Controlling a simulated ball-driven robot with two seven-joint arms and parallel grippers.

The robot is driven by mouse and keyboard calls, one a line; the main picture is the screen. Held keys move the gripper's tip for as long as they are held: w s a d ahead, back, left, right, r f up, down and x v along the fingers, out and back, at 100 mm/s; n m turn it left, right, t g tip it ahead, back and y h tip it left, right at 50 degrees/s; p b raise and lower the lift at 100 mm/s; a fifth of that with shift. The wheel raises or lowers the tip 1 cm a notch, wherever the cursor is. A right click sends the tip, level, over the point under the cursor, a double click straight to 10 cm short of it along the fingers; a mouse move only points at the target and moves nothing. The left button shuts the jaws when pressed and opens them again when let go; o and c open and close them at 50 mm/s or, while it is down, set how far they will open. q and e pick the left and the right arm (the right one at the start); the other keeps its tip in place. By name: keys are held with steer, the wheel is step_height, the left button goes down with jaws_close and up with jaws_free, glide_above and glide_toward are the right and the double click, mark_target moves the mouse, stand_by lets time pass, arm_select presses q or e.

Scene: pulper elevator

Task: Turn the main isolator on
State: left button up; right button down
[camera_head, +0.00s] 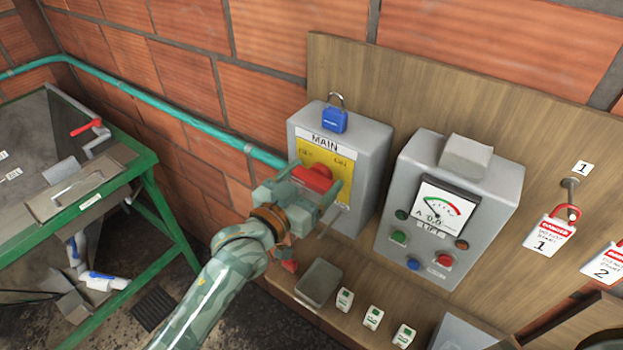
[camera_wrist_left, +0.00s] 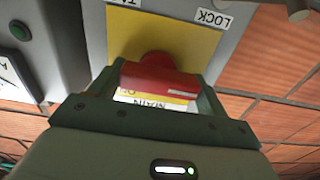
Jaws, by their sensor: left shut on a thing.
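The main isolator is a grey box (camera_head: 368,150) on the wooden board, with a "MAIN" label and a yellow plate (camera_head: 342,190) marked OFF and ON. Its red handle (camera_head: 312,178) sits in the middle of the plate. It also shows in the left wrist view as a red knob (camera_wrist_left: 158,78). My left gripper (camera_head: 314,186) is at the front of the box, its fingers on either side of the handle and shut on it. The handle's exact angle is partly hidden by the gripper. My right gripper is not in view.
A blue padlock (camera_head: 334,121) stands on top of the isolator box. A grey lift box (camera_head: 490,205) with a meter and buttons is to its right. Red-and-white danger tags (camera_head: 549,236) hang further right. A shelf below holds a grey tray (camera_head: 319,283) and small white blocks (camera_head: 373,317).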

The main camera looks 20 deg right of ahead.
arm_select(q)
steer(key=m+p, duration=0.1)
steer(key=m, duration=0.3)
steer(key=shift+r, duration=0.15)
steer(key=m+p, duration=0.1)
steer(key=m, duration=0.3)
steer(key=shift+m, duration=0.3)
steer(key=m, duration=0.4)
steer(key=shift+s+d+m+p, duration=0.1)
steer(key=shift+s+m+p, duration=0.05)
steer(key=shift+m+p, duration=0.15)
steer(key=shift+s+d+m, duration=0.1)
steer(key=shift+m, duration=2.1)
steer(key=o, duration=1)
